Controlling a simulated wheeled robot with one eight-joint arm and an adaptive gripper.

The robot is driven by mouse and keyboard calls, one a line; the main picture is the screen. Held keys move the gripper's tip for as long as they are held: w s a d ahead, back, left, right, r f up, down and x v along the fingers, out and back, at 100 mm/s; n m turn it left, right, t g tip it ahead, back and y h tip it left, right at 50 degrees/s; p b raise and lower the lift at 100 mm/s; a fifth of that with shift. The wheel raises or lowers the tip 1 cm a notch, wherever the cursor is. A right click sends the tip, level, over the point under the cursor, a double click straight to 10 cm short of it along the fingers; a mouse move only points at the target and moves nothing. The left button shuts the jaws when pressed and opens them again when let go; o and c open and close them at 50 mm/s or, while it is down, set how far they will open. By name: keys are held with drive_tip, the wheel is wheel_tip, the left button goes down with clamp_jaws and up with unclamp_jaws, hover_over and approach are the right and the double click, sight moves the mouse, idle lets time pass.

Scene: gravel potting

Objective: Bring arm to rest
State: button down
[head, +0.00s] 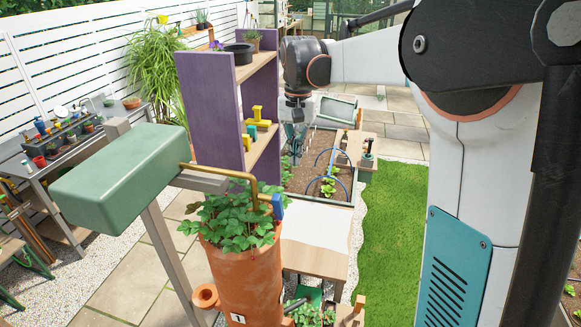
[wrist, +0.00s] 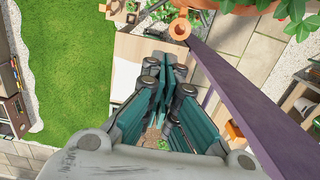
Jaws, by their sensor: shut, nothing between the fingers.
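My gripper (head: 294,140) hangs from my raised arm, pointing down, just right of the purple shelf in the head view. Its teal fingers are together with nothing between them. In the wrist view my gripper (wrist: 166,72) fills the middle, over a wooden table (wrist: 128,52). The purple shelf (wrist: 238,104) runs diagonally close on its right. I cannot tell the exact gap between the gripper and the shelf.
The shelf (head: 210,105) carries a black pot (head: 239,54) and yellow pieces (head: 258,113). A raised bed (head: 322,190) lies beyond. Grass (head: 385,230) at right is open.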

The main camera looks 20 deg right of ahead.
drive_tip(key=shift+w+d+r, duration=0.25)
drive_tip(key=shift+w+d, duration=0.1)
drive_tip(key=shift+w, duration=0.1)
drive_tip(key=shift+s, duration=0.1)
